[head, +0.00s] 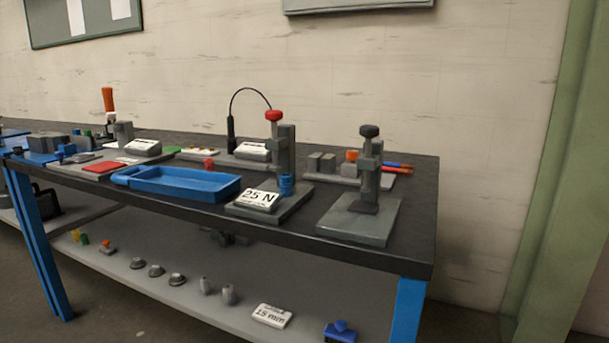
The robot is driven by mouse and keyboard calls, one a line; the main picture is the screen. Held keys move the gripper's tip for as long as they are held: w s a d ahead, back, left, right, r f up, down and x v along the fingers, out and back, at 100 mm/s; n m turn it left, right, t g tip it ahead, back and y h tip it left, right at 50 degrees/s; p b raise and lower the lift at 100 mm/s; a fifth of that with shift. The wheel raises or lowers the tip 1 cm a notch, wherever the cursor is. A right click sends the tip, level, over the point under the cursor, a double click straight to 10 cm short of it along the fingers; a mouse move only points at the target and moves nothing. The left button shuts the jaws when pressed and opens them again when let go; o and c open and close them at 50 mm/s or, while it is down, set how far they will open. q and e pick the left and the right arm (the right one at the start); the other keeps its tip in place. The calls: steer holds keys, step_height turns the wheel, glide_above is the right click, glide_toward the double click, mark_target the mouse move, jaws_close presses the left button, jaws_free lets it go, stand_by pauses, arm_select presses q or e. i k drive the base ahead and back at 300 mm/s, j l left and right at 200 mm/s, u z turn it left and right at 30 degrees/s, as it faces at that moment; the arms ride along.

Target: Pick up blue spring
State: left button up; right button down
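A small blue coiled part (286,186), which looks like the blue spring, stands upright on the base of a grey press (286,150) with a red knob. It is beside a white sign reading "25 N" (259,198). It is small in the picture, so its coils are hard to make out. Neither of my grippers shows in the head view.
A blue tray (178,193) lies left of the press. A second grey press (369,165) with a black knob stands to the right near the dark tabletop's right end (419,220). Several small parts and a "15 mm" sign (271,316) lie on the lower shelf (190,297).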

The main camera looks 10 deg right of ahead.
mark_target(287, 178)
steer(key=i+l, duration=0.1)
steer(key=l, duration=0.9)
steer(key=i+l, duration=0.15)
steer(key=l, duration=0.4)
